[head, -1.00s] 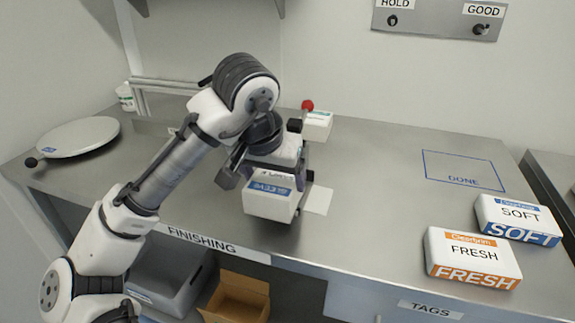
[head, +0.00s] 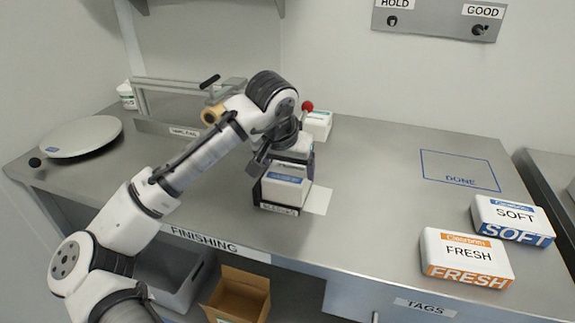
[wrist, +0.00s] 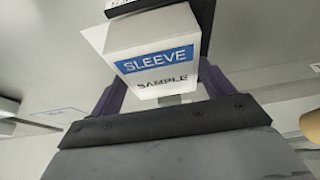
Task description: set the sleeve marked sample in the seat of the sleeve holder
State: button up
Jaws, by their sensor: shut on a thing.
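The white sleeve (head: 284,190) has a blue band; in the wrist view the sleeve (wrist: 155,62) reads SLEEVE and SAMPLE. My gripper (head: 291,160) is above it with its jaws shut on it; the gripper's fingers (wrist: 163,92) flank it in the wrist view. The dark sleeve holder (head: 279,209), with a small label on its front, stands near the counter's front edge. The sleeve is upright, at the holder, behind its low front lip. Whether its underside rests fully in the seat is hidden. A dark edge, probably the holder's, shows at the top of the wrist view.
A pale sheet (head: 317,200) lies right of the holder. A white box (head: 316,125) and a red knob (head: 307,106) are behind it. FRESH (head: 466,258) and SOFT (head: 512,220) packs sit at right. The counter's middle right is clear.

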jog(key=shift+s+f+b, duration=0.15)
jog(key=shift+f+b, duration=0.15)
jog(key=shift+f, duration=0.3)
jog(key=o, duration=1)
jog(key=shift+d, duration=0.1)
jog(key=shift+c, duration=0.2)
jog(key=shift+f, duration=0.1)
jog(key=shift+a+r, duration=0.25)
jog(key=shift+r, duration=0.5)
jog(key=v, duration=1.2)
jog(key=shift+b, duration=0.3)
